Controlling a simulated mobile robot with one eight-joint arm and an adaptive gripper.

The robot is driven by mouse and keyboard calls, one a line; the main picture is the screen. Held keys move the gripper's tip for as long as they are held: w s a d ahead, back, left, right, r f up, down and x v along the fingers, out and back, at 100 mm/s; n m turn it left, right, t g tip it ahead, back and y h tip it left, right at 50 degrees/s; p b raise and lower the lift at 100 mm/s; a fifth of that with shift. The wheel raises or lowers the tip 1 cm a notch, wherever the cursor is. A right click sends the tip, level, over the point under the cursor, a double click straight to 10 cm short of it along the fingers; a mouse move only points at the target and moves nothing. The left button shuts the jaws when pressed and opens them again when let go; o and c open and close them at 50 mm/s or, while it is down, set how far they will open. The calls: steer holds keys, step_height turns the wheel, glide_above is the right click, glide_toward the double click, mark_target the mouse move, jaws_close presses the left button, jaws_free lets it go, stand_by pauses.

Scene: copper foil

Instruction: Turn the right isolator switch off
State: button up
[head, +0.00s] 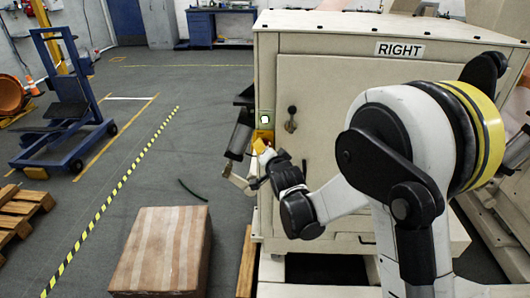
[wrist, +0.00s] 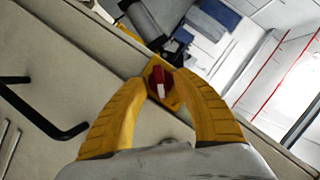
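The right isolator switch has a red knob (wrist: 159,77) with a white mark, on a yellow plate on the edge of the beige cabinet. In the head view its yellow plate (head: 263,134) shows on the cabinet's left front edge, partly covered by my gripper (head: 262,147). In the wrist view the two yellow fingers of my gripper (wrist: 162,78) are apart, with the knob between their tips. I see no clear contact with the knob. The cabinet (head: 335,75) bears a "RIGHT" sign (head: 400,49).
A door handle (head: 290,120) sits right of the switch, and a small lit panel (head: 265,118) above it. A brown striped box (head: 165,250) stands on the floor at lower left. A blue trolley (head: 68,105) and pallet (head: 20,212) are farther left. Floor between them is mostly clear.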

steer(key=shift+w, duration=0.25)
jaws_close()
